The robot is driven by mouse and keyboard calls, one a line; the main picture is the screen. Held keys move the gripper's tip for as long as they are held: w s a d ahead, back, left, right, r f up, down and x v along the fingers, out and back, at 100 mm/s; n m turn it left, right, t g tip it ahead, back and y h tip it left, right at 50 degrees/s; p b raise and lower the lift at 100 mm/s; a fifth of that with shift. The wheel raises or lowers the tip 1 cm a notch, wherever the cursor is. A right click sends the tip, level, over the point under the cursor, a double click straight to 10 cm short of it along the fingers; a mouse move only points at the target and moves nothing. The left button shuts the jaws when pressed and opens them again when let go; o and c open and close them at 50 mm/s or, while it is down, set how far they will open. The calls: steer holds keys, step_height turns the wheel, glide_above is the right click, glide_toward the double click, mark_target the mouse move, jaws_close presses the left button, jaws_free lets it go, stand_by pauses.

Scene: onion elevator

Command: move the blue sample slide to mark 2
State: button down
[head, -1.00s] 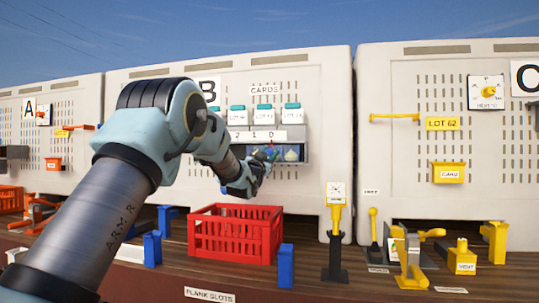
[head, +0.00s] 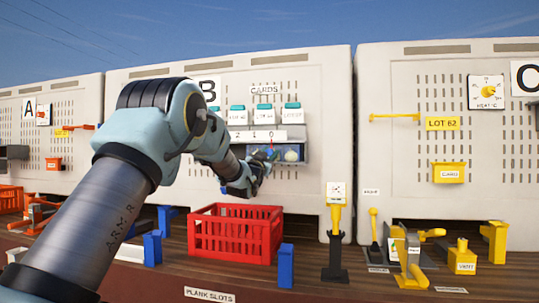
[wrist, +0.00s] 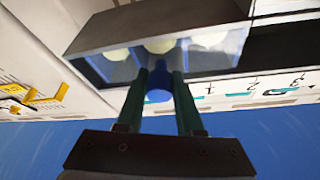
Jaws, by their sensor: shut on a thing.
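My gripper (wrist: 158,82) has its two green fingers closed on either side of a blue round knob (wrist: 158,92), seemingly the sample slide's handle, in the wrist view. The knob is at the front of a grey-framed box (wrist: 95,38) with pale round things behind its bluish front. In the head view my gripper (head: 271,153) is at this box (head: 303,153) on panel B, below a white scale strip (head: 277,134) reading 2, 1, 0 from left to right. The arm and fingers hide the slide there, so I cannot read its mark.
Several cards (head: 264,114) with teal tops hang above the scale. A red crate (head: 235,232) stands on the plank below my forearm. A black and yellow post (head: 335,235) and yellow fixtures (head: 410,260) stand to the right.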

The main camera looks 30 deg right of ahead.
mark_target(256, 149)
stand_by(0.3)
steer(key=w+a+b, duration=0.4)
steer(key=shift+w+a, duration=0.2)
steer(key=shift+a, duration=0.15)
steer(key=c, duration=0.5)
jaws_free()
steer(key=shift+c, duration=0.2)
